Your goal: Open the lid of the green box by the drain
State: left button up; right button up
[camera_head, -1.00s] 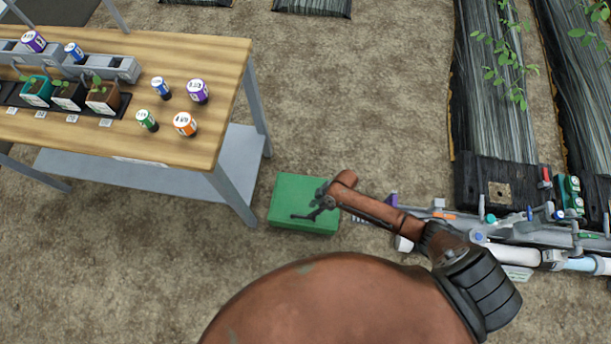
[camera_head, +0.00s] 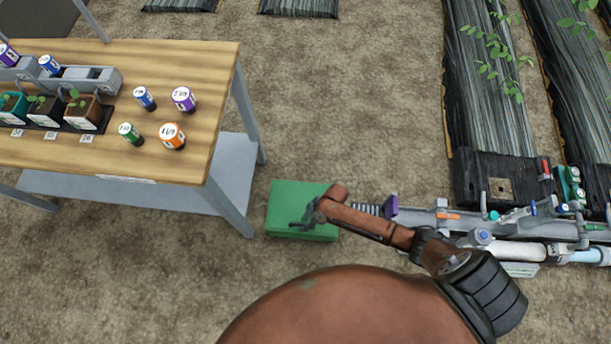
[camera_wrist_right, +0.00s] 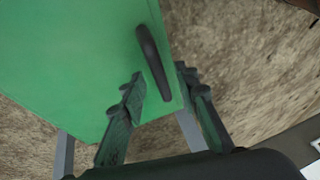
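The green box (camera_head: 288,192) sits on the ground right of the wooden table, with its lid looking shut in the head view. In the right wrist view the green lid (camera_wrist_right: 70,60) fills the left side. It bears a dark bar handle (camera_wrist_right: 151,55) near its edge. My right gripper (camera_head: 305,218) is over the box. In the wrist view its two fingers (camera_wrist_right: 160,76) are apart, with the lower handle between them or just beyond; contact cannot be told. The gripper and arm hide part of the box in the head view. My left gripper is not in view.
The wooden table (camera_head: 205,65) with bottles and potted seedlings stands at left, its leg close to the box. Pipes and valves of the skid (camera_head: 515,250) lie at right. Black-covered plant beds (camera_head: 490,110) run behind. Bare soil (camera_head: 350,110) lies open beyond the box.

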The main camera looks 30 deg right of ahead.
jog(key=shift+c, duration=0.3)
grip_shut()
jog(key=shift+d, duration=0.1)
